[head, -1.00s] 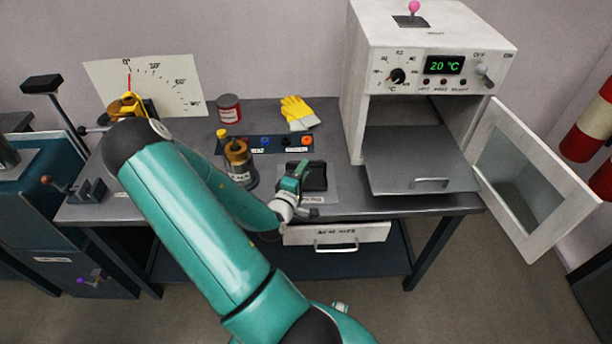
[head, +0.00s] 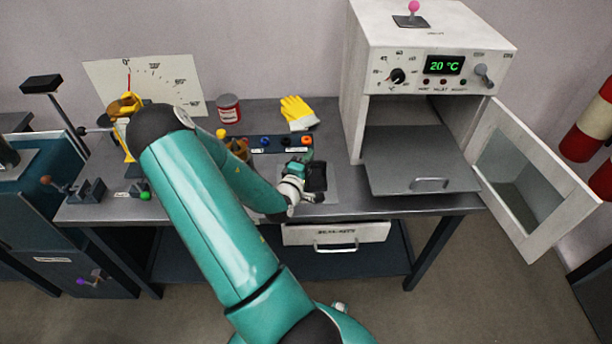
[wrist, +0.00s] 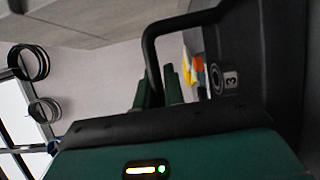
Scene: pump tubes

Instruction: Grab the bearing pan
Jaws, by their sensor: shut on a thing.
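The bearing pan (head: 318,182) is a small dark pan on a grey pad near the bench's front edge in the head view. In the wrist view the black pan (wrist: 270,45) fills the right side, with a thin bent handle (wrist: 149,55) and a small label that seems to read 3. My gripper (head: 306,158) is at the pan's left and back side in the head view and covers part of it. In the wrist view my dark green gripper fingers (wrist: 160,90) are together at the handle. My gripper is shut on the pan; the exact contact is partly hidden.
The white oven (head: 435,50) stands at the right, its glass door (head: 520,170) open and its grey shelf (head: 410,160) pulled out. A labelled drawer (head: 335,235) is below.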

